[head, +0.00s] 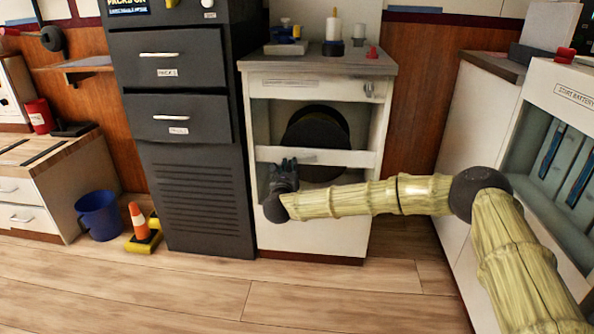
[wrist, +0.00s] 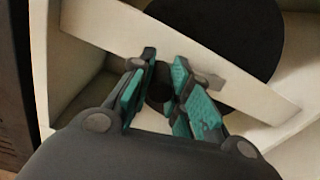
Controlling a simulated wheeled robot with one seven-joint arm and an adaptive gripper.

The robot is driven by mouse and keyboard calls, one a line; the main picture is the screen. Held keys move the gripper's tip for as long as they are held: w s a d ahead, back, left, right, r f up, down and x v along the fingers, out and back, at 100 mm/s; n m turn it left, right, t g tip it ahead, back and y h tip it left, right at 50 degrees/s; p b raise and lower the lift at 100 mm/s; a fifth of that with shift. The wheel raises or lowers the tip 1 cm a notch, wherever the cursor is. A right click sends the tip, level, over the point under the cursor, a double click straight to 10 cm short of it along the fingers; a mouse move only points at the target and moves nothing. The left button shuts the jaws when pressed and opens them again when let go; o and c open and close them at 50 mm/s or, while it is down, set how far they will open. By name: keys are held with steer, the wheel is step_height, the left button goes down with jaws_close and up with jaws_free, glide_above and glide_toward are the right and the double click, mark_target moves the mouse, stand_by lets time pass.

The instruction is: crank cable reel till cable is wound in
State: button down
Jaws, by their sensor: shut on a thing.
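The cable reel is a dark round drum (head: 318,135) inside an open-fronted white cabinet (head: 262,225). It also shows at the top of the wrist view (wrist: 225,35). A pale bar (head: 325,156) crosses the cabinet's front before the drum. My gripper (head: 283,168) is at the left part of this bar. In the wrist view its teal-padded fingers (wrist: 160,88) are shut on a dark, short, rounded handle (wrist: 159,84) beside the bar. The fingers hide part of the handle. I cannot make out the cable.
A dark drawer cabinet (head: 185,140) stands close on the left of the reel cabinet. A blue bucket (head: 98,215) and an orange cone (head: 138,222) are on the floor at left. A white unit marked start battery (head: 560,100) is at right. Floor in front is clear.

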steer(key=shift+s+a, duration=0.1)
steer(key=c, duration=1.3)
jaws_free()
steer(key=s+a, duration=0.1)
steer(key=s, duration=1)
steer(key=shift+s+a, duration=0.15)
steer(key=shift+s, duration=0.25)
